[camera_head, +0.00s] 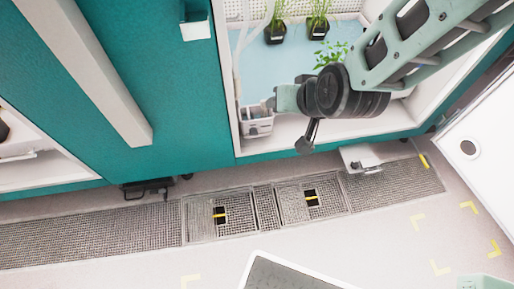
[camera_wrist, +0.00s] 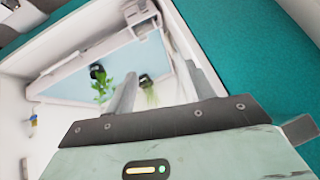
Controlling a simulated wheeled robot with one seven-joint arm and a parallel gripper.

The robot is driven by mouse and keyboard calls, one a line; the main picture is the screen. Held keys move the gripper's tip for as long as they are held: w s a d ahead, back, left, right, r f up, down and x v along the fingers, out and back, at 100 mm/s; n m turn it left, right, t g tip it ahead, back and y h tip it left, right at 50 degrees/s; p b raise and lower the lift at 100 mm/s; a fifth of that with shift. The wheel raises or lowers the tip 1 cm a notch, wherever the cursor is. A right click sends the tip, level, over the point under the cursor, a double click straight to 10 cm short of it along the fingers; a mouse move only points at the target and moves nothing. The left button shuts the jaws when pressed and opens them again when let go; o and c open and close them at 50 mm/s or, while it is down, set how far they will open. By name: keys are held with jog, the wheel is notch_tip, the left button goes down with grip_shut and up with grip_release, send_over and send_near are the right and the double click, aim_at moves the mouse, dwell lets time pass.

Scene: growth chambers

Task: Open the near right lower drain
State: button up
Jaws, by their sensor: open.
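My gripper (camera_head: 276,101) is in front of the lower opening of the right chamber, near a white bin (camera_head: 257,126) on its sill. In the wrist view my gripper (camera_wrist: 160,72) has its two grey fingers apart with nothing between them. In the head view its fingers are hard to make out. A small white fitting with a dark handle (camera_head: 362,160) sits low below the right chamber, under my arm and apart from it. I cannot tell for certain that this is the drain. A dark fitting (camera_head: 148,188) sits below the teal wall further left.
Potted plants (camera_head: 318,27) stand on the chamber's pale blue tray (camera_head: 290,62). Floor grating (camera_head: 95,236) runs along the chambers, with two panels bearing yellow-marked dark openings (camera_head: 312,198). A white panel (camera_head: 484,150) stands at the right. The floor in front is partly clear.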

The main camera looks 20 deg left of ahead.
jog(key=w+a+f+t+b, duration=0.25)
jog(key=f+b, duration=0.25)
jog(key=f, duration=0.6)
jog(key=w+a+f+t+b, duration=0.1)
jog(key=a+f+t+b, duration=0.3)
jog(key=f, duration=0.7)
jog(key=n+t+y+b, duration=0.1)
jog(key=t+y+b, duration=0.2)
jog(key=b, duration=1)
send_near(254, 135)
jog(key=shift+y, duration=0.3)
jog(key=shift+f+b+x, duration=0.2)
jog(key=shift+b+x, duration=3.65)
jog(key=shift+x, duration=0.45)
jog(key=shift+w+d, duration=0.1)
jog(key=shift+d, duration=0.05)
jog(key=shift+t, duration=0.25)
jog(key=c, duration=1)
